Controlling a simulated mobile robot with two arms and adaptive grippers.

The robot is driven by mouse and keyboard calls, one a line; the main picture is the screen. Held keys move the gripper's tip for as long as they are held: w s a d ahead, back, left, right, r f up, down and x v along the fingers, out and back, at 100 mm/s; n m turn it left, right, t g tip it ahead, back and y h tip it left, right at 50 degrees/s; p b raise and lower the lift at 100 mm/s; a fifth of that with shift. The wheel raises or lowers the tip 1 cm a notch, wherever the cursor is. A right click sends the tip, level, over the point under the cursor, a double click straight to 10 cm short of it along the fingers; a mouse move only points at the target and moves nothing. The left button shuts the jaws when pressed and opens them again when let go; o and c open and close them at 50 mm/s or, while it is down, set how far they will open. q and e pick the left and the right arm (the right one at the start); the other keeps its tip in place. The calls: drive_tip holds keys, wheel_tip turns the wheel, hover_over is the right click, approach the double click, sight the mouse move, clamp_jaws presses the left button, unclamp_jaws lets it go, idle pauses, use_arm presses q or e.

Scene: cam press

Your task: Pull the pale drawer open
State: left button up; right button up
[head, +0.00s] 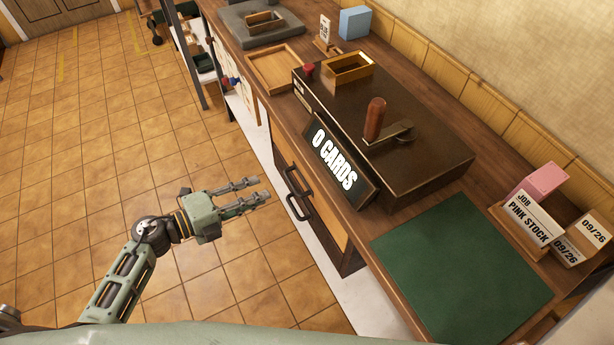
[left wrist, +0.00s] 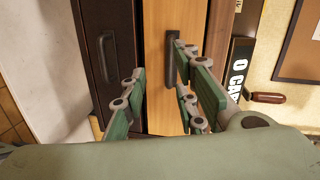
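The pale drawer (left wrist: 157,70) has an orange-tan wooden front with a dark upright bar handle (left wrist: 171,58) in the left wrist view. In the head view its front (head: 331,228) shows below the counter edge. My left gripper (head: 264,189) is open and empty, its fingers pointing at the drawer fronts, apart from the handles. In the left wrist view the pale drawer's handle appears between the fingers, close to the right one, which covers part of it. My right gripper is in neither view.
A dark drawer with its own handle (left wrist: 107,57) sits beside the pale one. The counter above carries a dark press (head: 430,150) with a "0 CARDS" sign (head: 337,163), a green mat (head: 460,268) and a wooden tray (head: 277,69). Tiled floor (head: 90,150) around my left arm is clear.

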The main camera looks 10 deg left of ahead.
use_arm(q)
drive_tip(key=w+d+m+g+p, duration=0.1)
drive_tip(key=w+d+m, duration=0.1)
drive_tip(key=d, duration=0.5)
drive_tip(key=shift+w+d+h, duration=0.25)
drive_tip(key=shift+w+h, duration=0.15)
drive_tip(key=shift+w, duration=0.35)
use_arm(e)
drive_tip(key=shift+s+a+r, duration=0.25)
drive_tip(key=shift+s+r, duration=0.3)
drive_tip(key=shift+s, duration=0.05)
use_arm(q)
clamp_jaws()
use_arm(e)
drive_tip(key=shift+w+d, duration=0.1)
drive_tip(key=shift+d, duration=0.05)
